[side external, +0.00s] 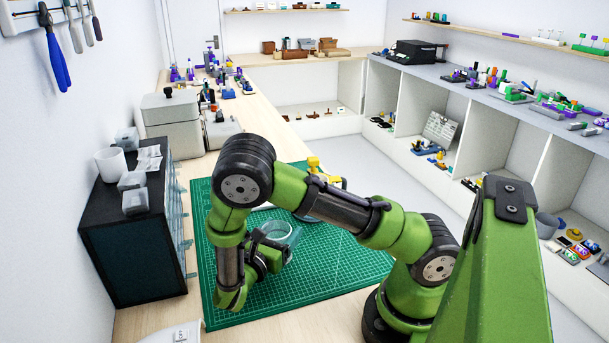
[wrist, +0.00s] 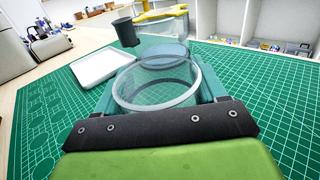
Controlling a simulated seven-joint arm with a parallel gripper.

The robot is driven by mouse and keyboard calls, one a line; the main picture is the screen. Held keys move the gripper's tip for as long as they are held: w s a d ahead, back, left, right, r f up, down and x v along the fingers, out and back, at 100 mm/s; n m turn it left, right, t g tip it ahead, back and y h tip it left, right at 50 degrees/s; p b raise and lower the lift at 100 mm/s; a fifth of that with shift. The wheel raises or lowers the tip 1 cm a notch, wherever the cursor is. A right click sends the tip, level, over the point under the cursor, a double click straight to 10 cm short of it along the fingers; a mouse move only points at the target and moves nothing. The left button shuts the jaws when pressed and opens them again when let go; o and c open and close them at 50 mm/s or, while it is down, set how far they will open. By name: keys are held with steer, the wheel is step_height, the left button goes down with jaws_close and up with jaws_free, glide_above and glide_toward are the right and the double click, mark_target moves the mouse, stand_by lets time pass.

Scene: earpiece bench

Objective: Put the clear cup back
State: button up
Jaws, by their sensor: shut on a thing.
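My gripper (wrist: 158,88) is shut around a clear cup (wrist: 156,104), with a teal finger on each side of it. The cup's open rim faces the wrist camera. In the side external view the clear cup (side external: 277,229) shows at my gripper (side external: 279,243), low over the green cutting mat (side external: 322,282). I cannot tell whether its base touches the mat. A second clear vessel (wrist: 166,50) shows just beyond the held cup in the wrist view, partly overlapped by it.
In the wrist view, a white tray (wrist: 106,68) lies to the left, with a dark cup (wrist: 126,32) and a yellow object (wrist: 163,19) beyond. A black drawer cabinet (side external: 133,230) stands left of the mat. The mat's front right is clear.

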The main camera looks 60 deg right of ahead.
steer(key=shift+f, duration=0.1)
steer(key=o, duration=1.1)
steer(key=shift+o, duration=0.2)
